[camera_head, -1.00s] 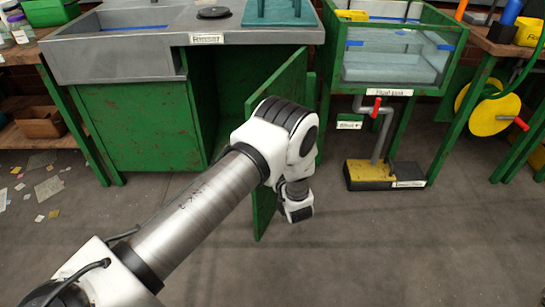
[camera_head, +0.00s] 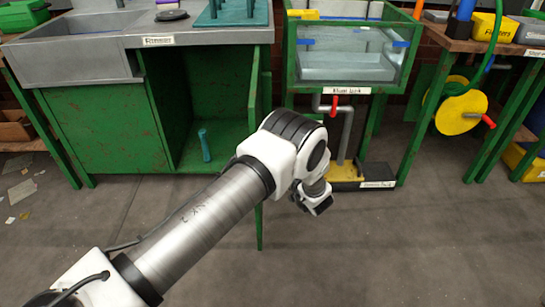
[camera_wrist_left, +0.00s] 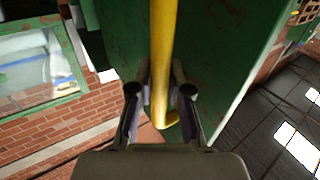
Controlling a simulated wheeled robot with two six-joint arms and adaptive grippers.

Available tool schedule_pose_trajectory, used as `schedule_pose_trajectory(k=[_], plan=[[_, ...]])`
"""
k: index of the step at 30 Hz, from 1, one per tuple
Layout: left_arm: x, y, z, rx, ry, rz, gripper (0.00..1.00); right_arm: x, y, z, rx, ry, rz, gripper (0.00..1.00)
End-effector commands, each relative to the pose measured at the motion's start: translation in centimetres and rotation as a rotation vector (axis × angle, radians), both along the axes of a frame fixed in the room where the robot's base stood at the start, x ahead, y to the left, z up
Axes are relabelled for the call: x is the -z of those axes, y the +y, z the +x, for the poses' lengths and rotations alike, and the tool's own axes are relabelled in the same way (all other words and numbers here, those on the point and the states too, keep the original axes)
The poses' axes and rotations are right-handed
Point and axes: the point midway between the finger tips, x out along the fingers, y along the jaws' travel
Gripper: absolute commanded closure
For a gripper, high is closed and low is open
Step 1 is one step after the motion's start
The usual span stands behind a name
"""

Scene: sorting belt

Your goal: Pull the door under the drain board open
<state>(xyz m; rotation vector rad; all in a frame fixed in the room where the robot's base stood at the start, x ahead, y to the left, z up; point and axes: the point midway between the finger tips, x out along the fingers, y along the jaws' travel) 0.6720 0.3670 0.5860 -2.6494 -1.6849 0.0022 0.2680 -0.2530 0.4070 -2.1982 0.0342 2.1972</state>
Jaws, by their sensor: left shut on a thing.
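The green door (camera_head: 254,95) under the grey drain board (camera_head: 225,36) stands swung out from the cabinet, seen nearly edge-on in the head view. The green cabinet inside (camera_head: 215,95) shows through the opening. My arm hides part of the door and its handle in the head view. My left gripper (camera_head: 318,204) is at the door's outer right side. In the left wrist view, the yellow bar handle (camera_wrist_left: 163,60) runs between the fingers of my left gripper (camera_wrist_left: 161,110), which is shut on it. The green door panel (camera_wrist_left: 220,50) lies behind the handle. My right gripper is not in view.
A teal bottle-like object (camera_head: 205,146) stands inside the cabinet. To the right are a glass-sided tank (camera_head: 345,68), a red-handled pipe (camera_head: 346,125) and a black and yellow base (camera_head: 350,174). A yellow reel (camera_head: 462,115) is farther right. The floor in front is clear.

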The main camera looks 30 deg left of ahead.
Motion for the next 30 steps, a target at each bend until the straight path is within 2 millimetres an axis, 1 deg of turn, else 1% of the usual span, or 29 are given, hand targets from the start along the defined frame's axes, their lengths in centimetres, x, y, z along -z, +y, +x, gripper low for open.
schedule_pose_trajectory(k=[1,5,6,7,8,17,20,23,30], plan=[[-0.3,0.1,0.2,0.001,-0.007,0.0,1.0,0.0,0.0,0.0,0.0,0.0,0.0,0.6],[-0.3,0.1,0.2,0.001,-0.007,0.0,1.0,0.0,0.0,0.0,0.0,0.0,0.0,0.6],[-0.3,0.1,0.2,0.001,-0.007,0.0,0.69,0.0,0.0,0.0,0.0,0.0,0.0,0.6],[-0.3,0.1,0.2,0.001,-0.007,0.0,0.58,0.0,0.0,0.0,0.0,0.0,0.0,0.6],[-0.3,0.1,0.2,0.001,-0.007,0.0,0.57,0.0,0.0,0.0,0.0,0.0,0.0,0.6],[-0.2,-0.1,0.1,0.001,-0.004,0.001,0.57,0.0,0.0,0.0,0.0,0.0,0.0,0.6],[-0.1,-0.8,-0.2,0.002,-0.003,0.0,0.57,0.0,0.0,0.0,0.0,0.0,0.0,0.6],[-0.2,-2.5,-1.0,0.004,-0.003,0.001,0.57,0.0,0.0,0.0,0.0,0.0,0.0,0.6],[-0.2,-8.2,-3.6,0.006,-0.004,0.001,0.57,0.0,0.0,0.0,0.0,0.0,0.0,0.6]])
